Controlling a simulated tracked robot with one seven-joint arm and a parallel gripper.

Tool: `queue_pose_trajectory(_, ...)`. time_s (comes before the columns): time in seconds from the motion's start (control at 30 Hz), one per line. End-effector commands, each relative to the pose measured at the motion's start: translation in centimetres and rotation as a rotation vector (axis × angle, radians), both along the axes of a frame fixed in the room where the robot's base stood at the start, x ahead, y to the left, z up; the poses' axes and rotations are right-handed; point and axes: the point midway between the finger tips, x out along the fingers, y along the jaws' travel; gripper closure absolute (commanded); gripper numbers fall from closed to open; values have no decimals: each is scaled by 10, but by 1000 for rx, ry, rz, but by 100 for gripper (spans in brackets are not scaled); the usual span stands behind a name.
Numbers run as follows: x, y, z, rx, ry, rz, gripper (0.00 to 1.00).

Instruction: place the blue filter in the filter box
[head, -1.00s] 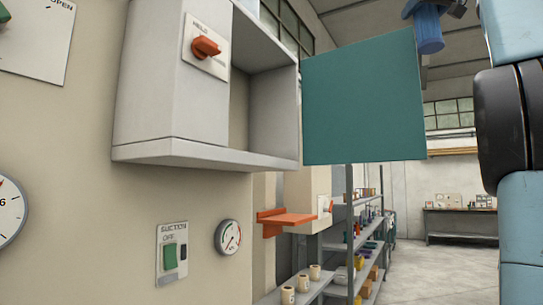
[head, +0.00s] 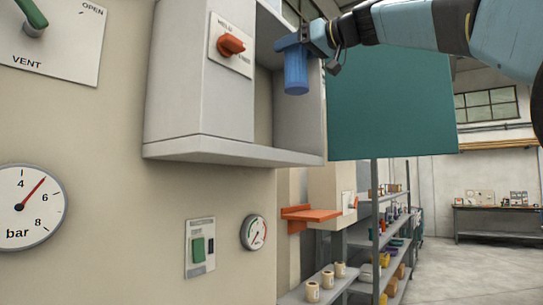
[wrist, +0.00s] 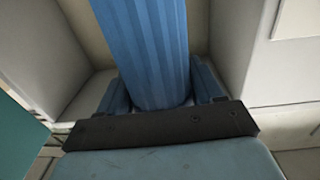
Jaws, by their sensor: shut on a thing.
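The blue filter (head: 296,72) is a ribbed blue cylinder, held upright by my gripper (head: 296,42) at the box's opening. In the wrist view the blue filter (wrist: 155,50) stands between the two blue fingers of my gripper (wrist: 158,92), which are shut on it. The filter box (head: 225,150) is a grey open-fronted housing on the wall, with a flat bottom ledge. Its inner walls also show behind the filter in the wrist view (wrist: 85,100). The filter's lower end hangs above the ledge. I cannot tell how deep inside it is.
A teal door (head: 390,105) stands open at the box's right. An orange knob (head: 230,45) is on the box's left front. Below are a suction switch (head: 199,248), a small gauge (head: 254,232), an orange shelf (head: 310,217) and a rack (head: 375,230).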

Motion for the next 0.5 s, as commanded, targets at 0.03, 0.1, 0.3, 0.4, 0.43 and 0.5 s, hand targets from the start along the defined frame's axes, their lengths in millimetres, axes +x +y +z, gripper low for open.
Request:
queue_pose_trajectory(0.03, -2, 9, -3, 1, 1, 22, 80)
queue_pose_trajectory(0.1, -3, 17, -5, 1, -1, 39, 80)
queue_pose_trajectory(0.3, 19, 28, -18, 0, 2, 49, 80)
queue_pose_trajectory(0.4, 38, 33, -27, 0, 4, 49, 80)
queue_pose_trajectory(0.43, 44, 35, -29, 0, 3, 49, 80)
queue_pose_trajectory(0.5, 58, 38, -35, 0, 4, 48, 80)
